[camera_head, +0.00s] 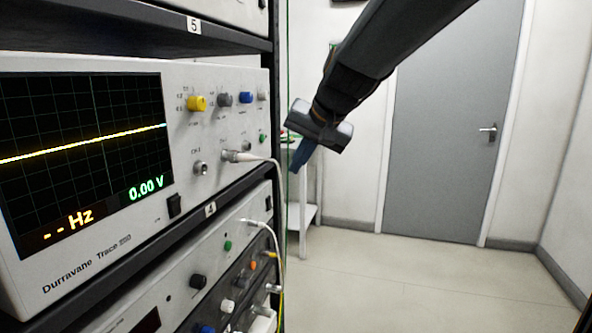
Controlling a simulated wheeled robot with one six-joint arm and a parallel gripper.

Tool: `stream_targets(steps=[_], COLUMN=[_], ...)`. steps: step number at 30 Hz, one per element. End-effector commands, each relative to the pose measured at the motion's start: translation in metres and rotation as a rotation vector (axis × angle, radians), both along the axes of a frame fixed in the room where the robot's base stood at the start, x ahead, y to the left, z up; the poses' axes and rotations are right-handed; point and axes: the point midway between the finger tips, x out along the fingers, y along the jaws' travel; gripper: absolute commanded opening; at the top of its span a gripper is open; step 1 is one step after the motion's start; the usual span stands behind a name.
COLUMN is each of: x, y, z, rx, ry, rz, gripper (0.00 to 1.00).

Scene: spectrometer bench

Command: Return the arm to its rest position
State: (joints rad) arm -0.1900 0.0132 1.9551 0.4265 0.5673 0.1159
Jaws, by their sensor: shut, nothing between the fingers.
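My gripper (298,162) hangs from the dark arm that comes in from the top right. Its blue-grey fingers point down and slightly left, and they are shut with nothing between them. It is in free air to the right of the rack, apart from the instruments in this view. The oscilloscope (100,255) stands on the rack at the left. Its screen (85,110) shows a flat, slightly slanted yellow trace, "-- Hz" and "0.00 V".
A white cable (276,185) runs from a plug (238,156) on the oscilloscope down past lower rack units (215,265). A white stand (303,215) is behind the gripper. A grey door (450,130) is at the back. The floor (420,280) at right is clear.

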Motion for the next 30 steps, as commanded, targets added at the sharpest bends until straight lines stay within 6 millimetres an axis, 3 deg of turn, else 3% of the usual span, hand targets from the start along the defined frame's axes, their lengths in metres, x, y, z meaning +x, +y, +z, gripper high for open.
stream_targets(steps=[9,11,14,20,24,30], x=[-0.001,-0.006,-0.022,-0.093,-0.158,-0.234], y=[-0.002,-0.008,-0.026,-0.085,-0.122,-0.156], z=[-0.004,-0.014,-0.046,-0.142,-0.200,-0.249], rx=[-0.005,-0.020,-0.068,-0.219,-0.312,-0.391], ry=[0.006,0.019,0.064,0.222,0.343,0.470], rz=[0.000,0.001,0.007,0.049,0.100,0.170], gripper=[0.00,0.00,0.00,0.00,0.00,0.00])
